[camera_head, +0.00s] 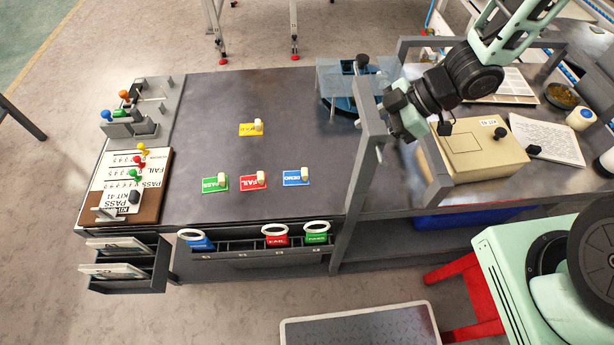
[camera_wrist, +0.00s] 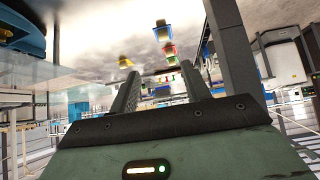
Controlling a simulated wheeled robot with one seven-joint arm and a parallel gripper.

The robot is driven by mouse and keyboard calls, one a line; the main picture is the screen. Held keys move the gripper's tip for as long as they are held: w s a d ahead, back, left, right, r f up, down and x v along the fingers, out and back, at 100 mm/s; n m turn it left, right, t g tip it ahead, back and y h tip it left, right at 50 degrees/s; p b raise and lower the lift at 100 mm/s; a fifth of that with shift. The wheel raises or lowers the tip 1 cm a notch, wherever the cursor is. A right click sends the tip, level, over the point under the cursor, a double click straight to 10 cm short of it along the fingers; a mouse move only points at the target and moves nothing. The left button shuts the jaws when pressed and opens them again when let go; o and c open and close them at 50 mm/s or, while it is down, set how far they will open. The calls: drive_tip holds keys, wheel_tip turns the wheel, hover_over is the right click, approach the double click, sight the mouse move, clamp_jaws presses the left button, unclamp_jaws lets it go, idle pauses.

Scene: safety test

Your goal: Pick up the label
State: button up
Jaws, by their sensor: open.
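Several coloured labels with cream knobs lie on the dark table (camera_head: 290,120). They are a yellow label (camera_head: 247,130), a green PASS label (camera_head: 212,184), a red FAIL label (camera_head: 249,183) and a blue DEMO label (camera_head: 291,179). My gripper appears in the wrist view (camera_wrist: 158,88) with its two dark fingers apart and nothing visible between them. In the head view my arm's end is right of the labels, by a grey upright frame (camera_head: 367,150), apart from them. Its fingertips are hard to make out there.
A front rack (camera_head: 262,246) holds blue, red and green ringed tags. A brown-edged board (camera_head: 148,208) and a grey stand (camera_head: 172,98) line the left edge. A beige box (camera_head: 480,150) sits at right. The table between the labels and the frame is clear.

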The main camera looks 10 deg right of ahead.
drive_tip(key=b, duration=0.2)
approach(304, 172)
drive_tip(key=x, duration=0.3)
drive_tip(key=shift+w+f, duration=0.15)
drive_tip(key=shift+f, duration=0.25)
drive_tip(key=shift+x, duration=2.75)
drive_tip(key=shift+a+r, duration=0.15)
clamp_jaws()
